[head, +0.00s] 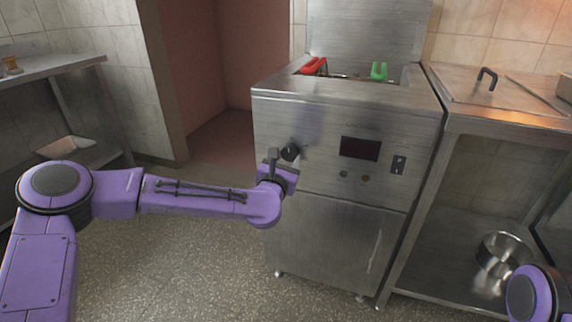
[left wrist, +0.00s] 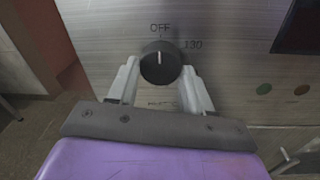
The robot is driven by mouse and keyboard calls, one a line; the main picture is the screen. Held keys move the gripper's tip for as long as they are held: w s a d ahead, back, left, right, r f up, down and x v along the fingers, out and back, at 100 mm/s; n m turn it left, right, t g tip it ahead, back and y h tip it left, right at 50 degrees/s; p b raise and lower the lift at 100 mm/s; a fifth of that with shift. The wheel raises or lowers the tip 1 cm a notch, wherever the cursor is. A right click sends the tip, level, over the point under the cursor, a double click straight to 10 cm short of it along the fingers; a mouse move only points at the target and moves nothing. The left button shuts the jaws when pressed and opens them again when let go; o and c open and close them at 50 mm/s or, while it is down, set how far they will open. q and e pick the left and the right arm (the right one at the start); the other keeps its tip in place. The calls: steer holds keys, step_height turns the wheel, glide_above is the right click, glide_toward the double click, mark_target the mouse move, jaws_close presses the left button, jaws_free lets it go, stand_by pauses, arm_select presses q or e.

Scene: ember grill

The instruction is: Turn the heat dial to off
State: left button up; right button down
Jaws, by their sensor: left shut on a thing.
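The heat dial (head: 290,152) is a round black knob on the steel front of the fryer-like unit (head: 330,115). In the left wrist view the dial (left wrist: 160,64) sits under the label OFF, with 130 to its upper right. Its white pointer line stands upright, toward OFF. My left gripper (head: 279,157) is at the dial; in the left wrist view its pale fingers (left wrist: 161,75) lie on both sides of the knob, shut on it. My right gripper is not in view; only a part of my right arm shows at the lower right.
A dark display (head: 360,148), a switch (head: 398,164) and small round buttons are right of the dial. Red (head: 313,65) and green (head: 379,71) handles stand on top. A steel counter (head: 500,100) with a pot (head: 502,250) below adjoins at right. Open floor lies in front.

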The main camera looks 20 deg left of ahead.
arm_select(q)
steer(key=shift+n, duration=0.3)
steer(key=o, duration=1)
steer(key=shift+o, duration=0.2)
steer(key=shift+s, duration=0.1)
steer(key=s, duration=1)
steer(key=shift+s+d, duration=0.2)
